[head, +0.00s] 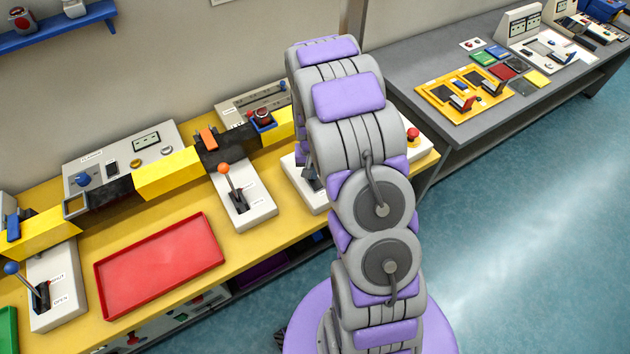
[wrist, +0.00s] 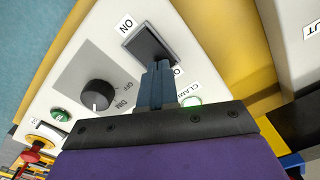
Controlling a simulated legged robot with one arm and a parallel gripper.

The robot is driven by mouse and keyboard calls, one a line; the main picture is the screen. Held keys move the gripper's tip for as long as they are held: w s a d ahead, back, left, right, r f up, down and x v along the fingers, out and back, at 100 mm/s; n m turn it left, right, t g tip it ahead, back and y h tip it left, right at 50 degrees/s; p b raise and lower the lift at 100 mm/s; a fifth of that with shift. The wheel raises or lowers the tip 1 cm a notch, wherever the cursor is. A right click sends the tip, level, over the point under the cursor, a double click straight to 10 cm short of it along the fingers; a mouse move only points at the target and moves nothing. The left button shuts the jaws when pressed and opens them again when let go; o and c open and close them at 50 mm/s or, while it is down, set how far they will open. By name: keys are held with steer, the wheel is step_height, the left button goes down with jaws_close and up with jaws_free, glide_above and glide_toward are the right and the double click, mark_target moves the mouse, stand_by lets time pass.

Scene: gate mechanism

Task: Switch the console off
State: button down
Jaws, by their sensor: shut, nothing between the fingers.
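The console (wrist: 60,75) is a white panel that fills much of the wrist view. A dark rocker switch (wrist: 140,42) sits in it, with an ON label at its upper left end and a partly covered label at its lower end. My gripper (wrist: 161,68) is shut and empty. Its fingertips overlap the lower end of the rocker; I cannot tell whether they touch it. A black dial (wrist: 95,95) marked OFF and DIM is to the left. In the head view my arm hides most of the console (head: 306,193) and my gripper.
The yellow bench (head: 75,292) carries a red tray (head: 160,265), an orange-knobbed lever (head: 225,169) and a blue-knobbed lever (head: 12,268). A grey table (head: 440,130) stands at the right.

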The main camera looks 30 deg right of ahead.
steer(key=shift+f, duration=0.3)
steer(key=shift+r+p, duration=1.2)
steer(key=shift+r, duration=2.3)
steer(key=s+a+r+n, duration=0.1)
steer(key=s+a+r, duration=0.3)
steer(key=s+r, duration=0.3)
steer(key=s+a+r+n+g, duration=0.1)
steer(key=s+a+r+n, duration=0.1)
steer(key=s+a+r, duration=0.35)
steer(key=s+a+r+n, duration=0.1)
steer(key=s+a+r, duration=0.2)
steer(key=s+r, duration=0.5)
steer(key=s+a+r+n, duration=0.1)
steer(key=s+r, duration=0.1)
steer(key=s, duration=0.9)
steer(key=shift+s+a+n+g, duration=0.3)
steer(key=shift+s+g, duration=0.1)
steer(key=shift+a, duration=0.15)
